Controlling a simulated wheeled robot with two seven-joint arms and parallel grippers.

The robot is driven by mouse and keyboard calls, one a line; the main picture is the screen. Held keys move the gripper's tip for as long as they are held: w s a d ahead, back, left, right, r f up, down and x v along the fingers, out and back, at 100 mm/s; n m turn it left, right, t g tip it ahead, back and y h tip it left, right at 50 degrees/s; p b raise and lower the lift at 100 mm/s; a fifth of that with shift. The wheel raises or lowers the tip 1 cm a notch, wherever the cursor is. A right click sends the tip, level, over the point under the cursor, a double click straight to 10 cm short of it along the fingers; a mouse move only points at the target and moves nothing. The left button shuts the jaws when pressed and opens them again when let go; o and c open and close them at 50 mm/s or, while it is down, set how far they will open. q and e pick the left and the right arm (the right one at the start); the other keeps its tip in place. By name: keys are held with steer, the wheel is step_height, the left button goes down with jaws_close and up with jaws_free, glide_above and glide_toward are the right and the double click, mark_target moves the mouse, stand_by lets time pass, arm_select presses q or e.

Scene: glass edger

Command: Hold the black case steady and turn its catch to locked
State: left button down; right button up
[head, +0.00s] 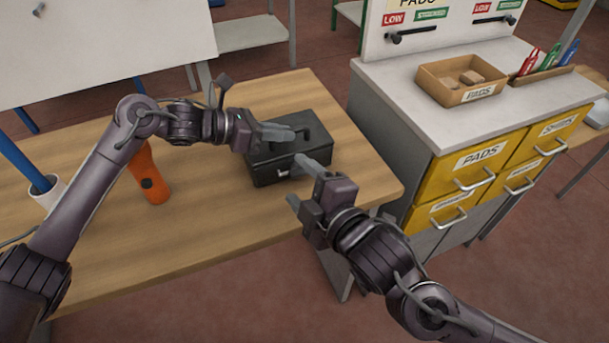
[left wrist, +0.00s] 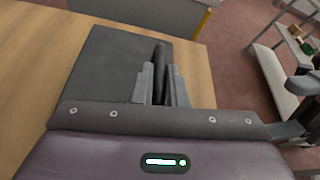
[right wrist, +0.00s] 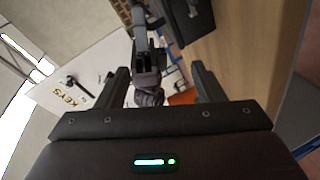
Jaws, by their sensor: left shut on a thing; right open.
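The black case (head: 268,172) stands upright on the wooden table near its right end. A small light grey catch (head: 284,169) shows on its front face; I cannot tell its exact setting. My left gripper (head: 290,133) is above the case, shut on its handle, which shows between the fingers in the left wrist view (left wrist: 161,72). My right gripper (head: 305,182) is open and empty, just in front of and to the right of the case, apart from it. In the right wrist view, the case (right wrist: 190,20) is at the top, beyond the open fingers.
An orange flashlight (head: 150,175) lies on the table (head: 200,220) left of the case. A white cup (head: 48,190) is at the table's left. A cabinet with yellow drawers (head: 470,170) stands right, bearing a cardboard box (head: 440,90). The table's front middle is clear.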

steer(key=n, duration=0.4)
steer(key=n+h, duration=0.3)
steer(key=n, duration=1.3)
glide_toward(300, 172)
steer(key=shift+g, duration=0.4)
steer(key=x, duration=0.7)
steer(key=shift+w+r, duration=0.25)
steer(key=shift+r, duration=0.05)
steer(key=c, duration=1)
